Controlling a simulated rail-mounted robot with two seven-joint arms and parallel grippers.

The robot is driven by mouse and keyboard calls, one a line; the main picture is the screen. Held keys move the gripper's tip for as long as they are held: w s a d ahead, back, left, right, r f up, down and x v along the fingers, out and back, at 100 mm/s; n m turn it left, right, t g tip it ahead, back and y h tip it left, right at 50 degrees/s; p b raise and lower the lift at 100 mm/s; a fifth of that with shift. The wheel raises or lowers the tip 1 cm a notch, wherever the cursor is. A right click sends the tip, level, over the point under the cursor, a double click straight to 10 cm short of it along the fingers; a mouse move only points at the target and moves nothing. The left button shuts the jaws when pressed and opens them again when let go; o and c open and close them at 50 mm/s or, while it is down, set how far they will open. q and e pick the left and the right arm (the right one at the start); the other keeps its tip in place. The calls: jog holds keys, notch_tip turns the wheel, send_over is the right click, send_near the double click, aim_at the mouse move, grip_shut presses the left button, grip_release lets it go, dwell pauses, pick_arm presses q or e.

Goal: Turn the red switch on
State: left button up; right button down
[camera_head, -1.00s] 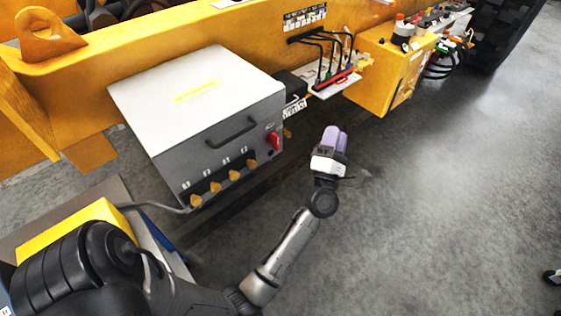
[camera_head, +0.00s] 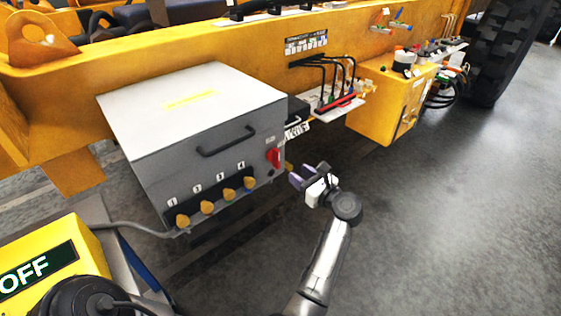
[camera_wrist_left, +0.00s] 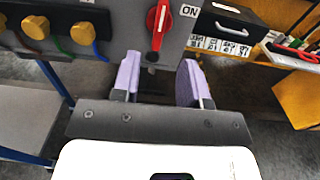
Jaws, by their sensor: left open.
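The red switch (camera_head: 274,157) is a rotary handle on the right end of the grey control box's (camera_head: 190,140) front panel. In the left wrist view the red switch (camera_wrist_left: 158,22) stands near upright, with an "ON" label (camera_wrist_left: 190,11) to its upper right. My left gripper (camera_head: 306,176) has purple fingers and is just to the lower right of the switch in the head view, apart from it. In the wrist view its fingers (camera_wrist_left: 158,78) are spread and empty, with the switch beyond the gap between them. My right gripper is not in view.
Yellow knobs (camera_head: 208,207) line the panel left of the switch. A black handle (camera_head: 227,141) juts from the panel. A yellow beam (camera_head: 180,45) runs behind the box. Black cables (camera_head: 335,75) and a yellow box (camera_head: 385,105) are to the right. Floor at right is clear.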

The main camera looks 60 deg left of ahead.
aim_at(279, 159)
pick_arm(q)
jog(key=a, duration=0.3)
jog(key=s+a, duration=0.1)
jog(key=a, duration=0.5)
jog(key=shift+s, duration=0.3)
jog(key=shift+c, duration=0.4)
grip_shut()
